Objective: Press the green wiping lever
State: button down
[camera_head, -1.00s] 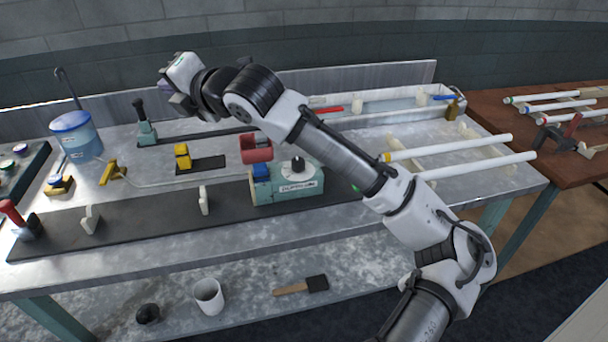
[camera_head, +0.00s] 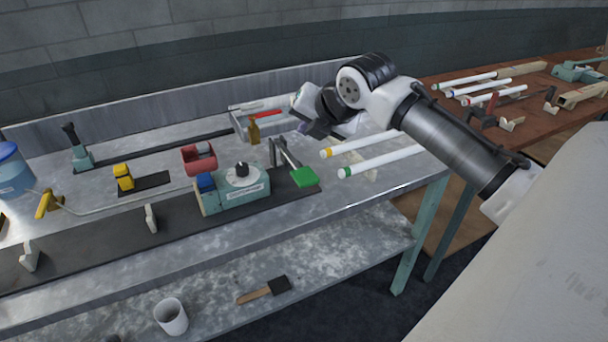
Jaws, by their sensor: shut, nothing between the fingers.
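The green wiping lever (camera_head: 305,177) is a flat green pad on a grey metal arm, at the right end of the dark strip on the metal bench. Its arm slopes up and back to a small upright. My gripper (camera_head: 304,127) is above and behind the green pad, apart from it, over the bench near the metal tray. It is shut and seems to hold nothing; its fingertips are small and partly dark in this view.
A teal box (camera_head: 232,190) with a black knob and blue button stands left of the lever. White tubes (camera_head: 380,160) lie to the right. A metal tray (camera_head: 240,122) is at the back.

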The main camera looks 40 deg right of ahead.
jog(key=shift+f, duration=0.15)
jog(key=b, duration=0.6)
send_over(310, 181)
jog(key=w, duration=0.1)
notch_tip(310, 181, down, 7)
jog(key=shift+w+d+r, duration=0.1)
jog(key=shift+d, duration=0.05)
jog(key=shift+f+b, duration=0.5)
jog(key=shift+f, duration=0.35)
jog(key=shift+f, duration=0.15)
dwell(0.9)
jog(key=shift+f, duration=0.3)
jog(key=shift+f+b, duration=1.2)
jog(key=shift+f, duration=1.1)
dwell(2.1)
